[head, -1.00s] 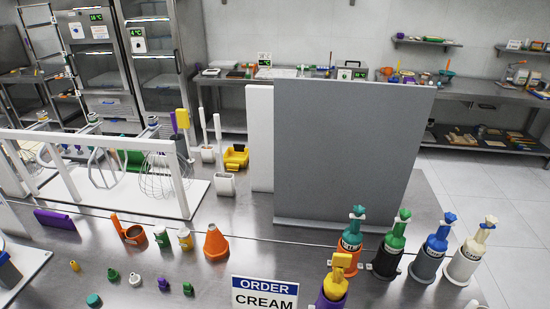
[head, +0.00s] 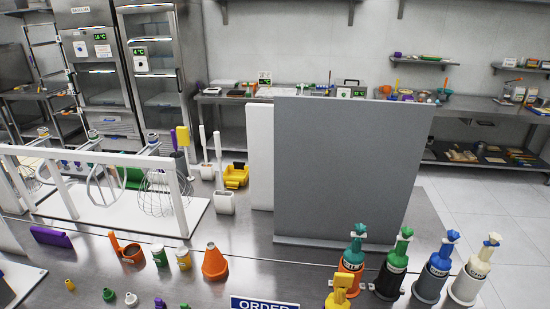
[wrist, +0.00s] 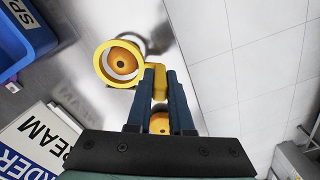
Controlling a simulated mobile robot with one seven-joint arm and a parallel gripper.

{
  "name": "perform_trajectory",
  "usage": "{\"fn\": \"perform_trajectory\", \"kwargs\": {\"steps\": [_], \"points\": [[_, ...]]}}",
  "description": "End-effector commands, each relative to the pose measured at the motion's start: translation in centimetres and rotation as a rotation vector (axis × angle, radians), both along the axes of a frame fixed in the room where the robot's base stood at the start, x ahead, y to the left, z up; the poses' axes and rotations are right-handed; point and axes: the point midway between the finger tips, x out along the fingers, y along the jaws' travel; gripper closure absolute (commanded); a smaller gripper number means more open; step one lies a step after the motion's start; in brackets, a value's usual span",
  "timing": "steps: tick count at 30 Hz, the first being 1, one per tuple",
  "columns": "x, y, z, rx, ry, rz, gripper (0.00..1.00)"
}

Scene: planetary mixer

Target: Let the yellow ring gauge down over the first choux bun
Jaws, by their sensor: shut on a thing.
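In the wrist view my gripper (wrist: 154,84) is shut on the handle tab of the yellow ring gauge (wrist: 101,66). An orange-brown choux bun (wrist: 122,62) with a small dark spot shows through the ring's opening. The ring looks centred around it, but I cannot tell whether it is above the bun or down around it. A second orange bun (wrist: 160,124) shows between my fingers, partly hidden by them and the gripper body. The head view shows neither my gripper, the ring nor the buns.
An order sign (wrist: 35,140) lies lower left in the wrist view, beside a blue bin (wrist: 25,35). In the head view a grey panel (head: 350,170) stands behind several bottles (head: 436,265) and an orange cone (head: 215,264).

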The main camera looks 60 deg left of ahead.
Motion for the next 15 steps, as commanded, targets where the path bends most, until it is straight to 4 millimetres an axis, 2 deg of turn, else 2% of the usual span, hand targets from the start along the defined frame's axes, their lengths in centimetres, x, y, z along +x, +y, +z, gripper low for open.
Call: {"fn": "perform_trajectory", "kwargs": {"steps": [15], "points": [[0.02,0.02,-0.82,0.0,-0.001,0.0,1.0]]}}
